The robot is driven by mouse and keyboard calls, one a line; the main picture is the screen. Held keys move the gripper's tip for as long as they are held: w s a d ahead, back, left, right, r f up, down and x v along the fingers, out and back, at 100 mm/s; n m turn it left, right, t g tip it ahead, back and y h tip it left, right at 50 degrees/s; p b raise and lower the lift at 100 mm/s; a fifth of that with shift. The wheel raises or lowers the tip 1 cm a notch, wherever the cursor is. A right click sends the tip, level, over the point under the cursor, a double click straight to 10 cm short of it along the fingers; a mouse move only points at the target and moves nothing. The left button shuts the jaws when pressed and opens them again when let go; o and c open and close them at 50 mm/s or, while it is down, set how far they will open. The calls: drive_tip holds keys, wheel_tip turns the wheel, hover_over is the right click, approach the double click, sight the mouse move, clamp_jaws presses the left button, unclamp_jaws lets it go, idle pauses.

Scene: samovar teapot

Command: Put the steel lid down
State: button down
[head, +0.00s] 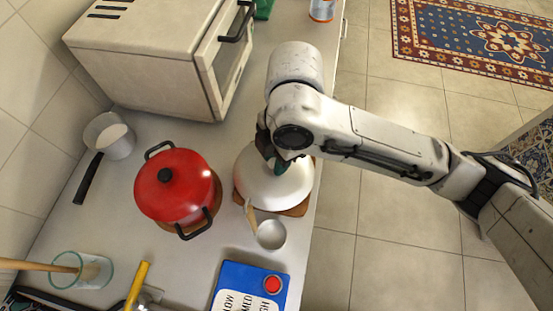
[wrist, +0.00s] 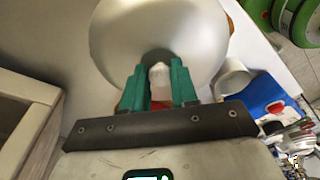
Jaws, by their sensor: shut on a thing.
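The steel lid (head: 287,188) is a round, pale silver dome in the head view, above a brown wooden board (head: 299,209) on the counter. I cannot tell whether it touches the board. My gripper (head: 277,166) is over the middle of the lid, pointing down. In the wrist view the lid (wrist: 150,28) fills the top middle. There my gripper (wrist: 160,85) has its green fingers shut on the lid's pale knob (wrist: 160,73). The lid hides most of the board and whatever is below it.
A red pot (head: 172,190) with its lid on stands left of the steel lid. A small ladle (head: 271,235) lies close in front. A blue box (head: 240,287) is nearer. A cream oven (head: 150,50) stands behind. The counter's right edge is close to the board.

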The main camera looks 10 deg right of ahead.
drive_tip(key=shift+f, duration=0.95)
drive_tip(key=c, duration=0.9)
unclamp_jaws()
drive_tip(key=shift+f, duration=0.1)
drive_tip(key=shift+o, duration=0.2)
wheel_tip(320, 180, up, 12)
drive_tip(key=d, duration=0.1)
drive_tip(key=shift+w+d, duration=0.3)
drive_tip(key=shift+w, duration=0.05)
